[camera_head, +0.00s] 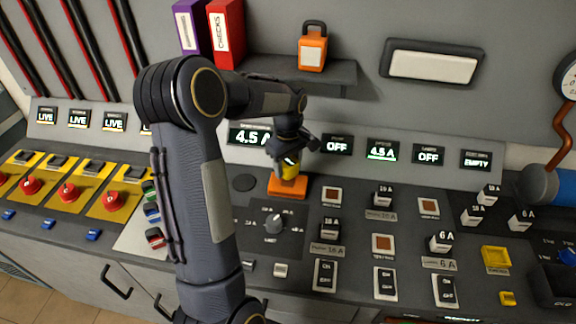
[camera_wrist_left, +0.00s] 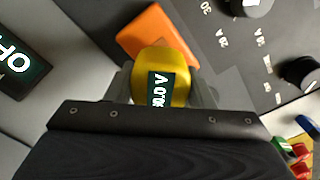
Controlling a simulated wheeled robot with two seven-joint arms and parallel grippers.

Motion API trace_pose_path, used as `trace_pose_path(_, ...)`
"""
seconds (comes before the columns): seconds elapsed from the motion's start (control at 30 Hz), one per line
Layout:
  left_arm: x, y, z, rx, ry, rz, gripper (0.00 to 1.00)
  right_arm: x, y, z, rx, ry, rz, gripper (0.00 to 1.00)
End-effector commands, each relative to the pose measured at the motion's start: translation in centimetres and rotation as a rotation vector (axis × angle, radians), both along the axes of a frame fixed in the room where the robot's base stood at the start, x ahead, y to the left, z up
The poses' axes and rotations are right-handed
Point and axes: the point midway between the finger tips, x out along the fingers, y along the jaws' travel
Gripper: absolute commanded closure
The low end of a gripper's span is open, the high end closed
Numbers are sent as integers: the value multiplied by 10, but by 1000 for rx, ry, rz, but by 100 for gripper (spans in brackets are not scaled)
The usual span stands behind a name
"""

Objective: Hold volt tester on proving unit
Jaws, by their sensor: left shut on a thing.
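The volt tester (camera_head: 290,167) is yellow with a small dark display. It also shows in the left wrist view (camera_wrist_left: 172,72), between the two fingers. My left gripper (camera_head: 287,160) is shut on it. The orange proving unit (camera_head: 288,187) sits on the panel right below the tester, and its orange body also shows beyond the tester in the left wrist view (camera_wrist_left: 150,32). The tester appears to be on or just above the unit; the contact itself is hidden. My right gripper is not in view.
The sloped panel holds a round selector knob (camera_head: 273,222) and several labelled blocks and switches. Red knobs on yellow plates (camera_head: 69,192) stand at the left. A shelf (camera_head: 330,72) with binders and an orange padlock (camera_head: 313,50) is above. A grey-blue cylinder (camera_head: 537,187) is at the right.

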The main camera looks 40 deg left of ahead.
Motion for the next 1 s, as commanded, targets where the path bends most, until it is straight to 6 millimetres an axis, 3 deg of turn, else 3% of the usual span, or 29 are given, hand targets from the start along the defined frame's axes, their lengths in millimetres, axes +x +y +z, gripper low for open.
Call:
trace_pose_path(0.47, 0, 0, 42, 1, -2, 1, 70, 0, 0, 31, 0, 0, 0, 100)
trace_pose_path(1.0, 0, 0, 42, 1, -2, 1, 70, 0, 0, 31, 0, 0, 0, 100)
